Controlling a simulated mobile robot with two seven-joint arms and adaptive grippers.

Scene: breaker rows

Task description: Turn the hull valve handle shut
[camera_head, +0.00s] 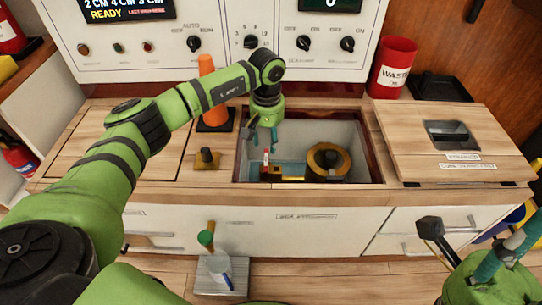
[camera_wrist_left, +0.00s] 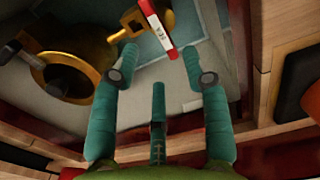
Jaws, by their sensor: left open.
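The valve handle (camera_wrist_left: 158,28) is a red lever with a white label, seen in the left wrist view beside brass fittings (camera_wrist_left: 128,22). In the head view the handle (camera_head: 266,158) is small and upright inside the open floor well. My left gripper (camera_head: 264,134) reaches down into the well from above. Its teal fingers (camera_wrist_left: 160,66) are spread and empty. The handle's lower end lies between and just beyond the fingertips in the wrist picture; I cannot tell whether they touch. My right gripper (camera_head: 478,250) is at the lower right, partly cut off, far from the well.
A round brass fitting (camera_head: 328,161) sits in the well (camera_head: 350,133) right of the handle. A removed hatch cover (camera_head: 410,137) lies right of it. An orange cone-like object (camera_head: 207,80) and a red waste bin (camera_head: 393,67) stand behind. The wall panel (camera_head: 110,60) bounds the back.

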